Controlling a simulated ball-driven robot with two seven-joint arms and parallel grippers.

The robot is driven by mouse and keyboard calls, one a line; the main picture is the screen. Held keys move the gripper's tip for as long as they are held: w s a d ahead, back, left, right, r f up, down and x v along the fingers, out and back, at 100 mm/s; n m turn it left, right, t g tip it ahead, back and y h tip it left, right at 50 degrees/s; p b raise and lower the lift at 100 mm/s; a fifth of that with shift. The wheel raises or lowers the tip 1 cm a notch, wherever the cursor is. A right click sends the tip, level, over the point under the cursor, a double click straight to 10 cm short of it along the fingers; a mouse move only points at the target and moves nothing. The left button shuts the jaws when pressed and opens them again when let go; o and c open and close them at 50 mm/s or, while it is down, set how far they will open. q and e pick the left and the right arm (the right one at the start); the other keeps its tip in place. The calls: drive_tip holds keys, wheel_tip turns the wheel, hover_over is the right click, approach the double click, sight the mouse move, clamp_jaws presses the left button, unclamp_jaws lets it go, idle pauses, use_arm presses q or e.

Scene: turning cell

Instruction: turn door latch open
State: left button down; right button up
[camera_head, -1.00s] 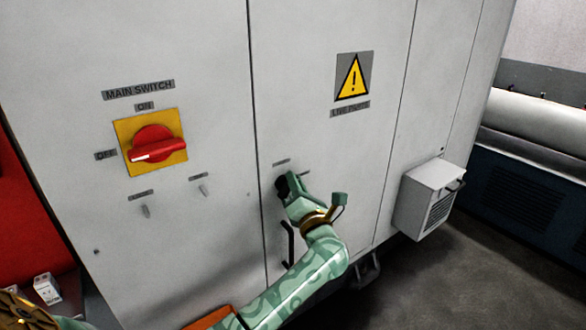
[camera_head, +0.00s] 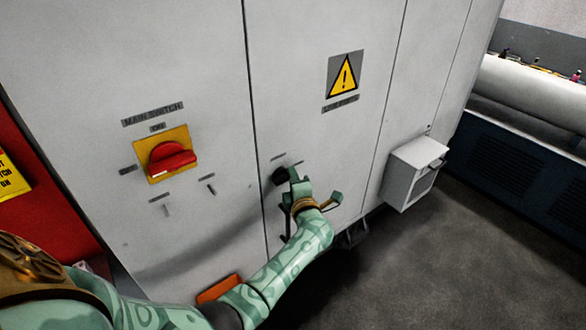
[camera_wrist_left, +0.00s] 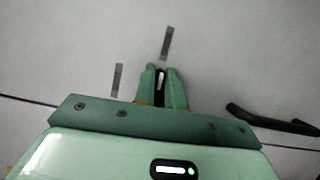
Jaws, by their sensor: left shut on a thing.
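In the head view my left gripper (camera_head: 284,177) reaches the door (camera_head: 345,135) near the seam, just below a small label (camera_head: 278,156). My right gripper is not in view.
A black door handle (camera_head: 286,222) is just below my left gripper; it also shows in the left wrist view (camera_wrist_left: 270,123). The red main switch (camera_head: 170,158) and two small latches (camera_head: 211,190) are to the left. A grey box (camera_head: 410,173) juts out at the right.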

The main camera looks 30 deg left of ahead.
use_arm(q)
drive_tip(key=shift+m+p, duration=0.3)
drive_tip(key=shift+m, duration=0.1)
drive_tip(key=shift+f, duration=0.1)
drive_tip(key=c, duration=1.5)
unclamp_jaws()
drive_tip(key=shift+w, duration=0.1)
drive_tip(key=shift+o, duration=0.2)
